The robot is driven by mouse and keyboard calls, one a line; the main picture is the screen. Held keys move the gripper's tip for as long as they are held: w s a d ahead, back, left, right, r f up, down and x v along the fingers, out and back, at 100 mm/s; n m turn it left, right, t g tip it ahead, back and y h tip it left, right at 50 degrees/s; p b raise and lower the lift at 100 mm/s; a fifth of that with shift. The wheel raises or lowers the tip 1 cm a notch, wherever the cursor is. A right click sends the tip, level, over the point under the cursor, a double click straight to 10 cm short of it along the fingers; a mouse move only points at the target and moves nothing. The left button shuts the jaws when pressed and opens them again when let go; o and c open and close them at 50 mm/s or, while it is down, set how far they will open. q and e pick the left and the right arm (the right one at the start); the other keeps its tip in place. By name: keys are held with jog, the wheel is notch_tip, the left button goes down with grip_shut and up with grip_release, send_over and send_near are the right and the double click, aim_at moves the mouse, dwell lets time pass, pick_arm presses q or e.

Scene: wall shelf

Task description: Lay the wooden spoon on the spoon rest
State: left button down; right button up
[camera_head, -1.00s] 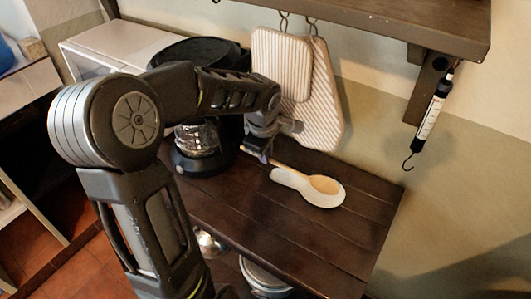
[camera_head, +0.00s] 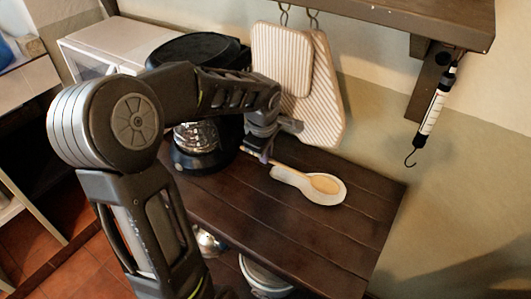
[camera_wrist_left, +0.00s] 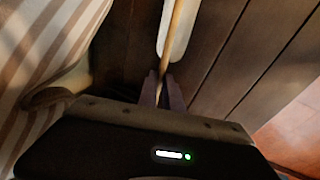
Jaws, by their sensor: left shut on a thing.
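The wooden spoon (camera_head: 323,184) has its bowl over the wide end of the white spoon rest (camera_head: 333,198) on the dark wooden shelf. Its handle runs back to the left along the rest. My left gripper (camera_head: 264,157) is shut on the handle near its end, just off the rest's narrow end. In the left wrist view the handle (camera_wrist_left: 173,42) passes between the two fingertips (camera_wrist_left: 163,88), with part of the white rest (camera_wrist_left: 181,35) beside and beneath it. I cannot tell whether the spoon's bowl touches the rest. My right gripper is not in view.
A black coffee maker (camera_head: 190,146) stands left of my gripper. Striped pot holders (camera_head: 322,110) hang on the wall close behind it. A hanging scale (camera_head: 431,115) hangs at right from the upper shelf (camera_head: 390,18). The dark shelf (camera_head: 330,240) is clear in front of the rest.

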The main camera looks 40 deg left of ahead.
pick_arm(q)
jog(key=shift+f+b, duration=0.3)
jog(key=c, duration=1.4)
grip_release()
jog(key=shift+c, duration=0.2)
jog(key=shift+r, duration=0.1)
notch_tip(320, 180, up, 8)
jog(key=p, duration=0.4)
jog(key=shift+p, duration=0.3)
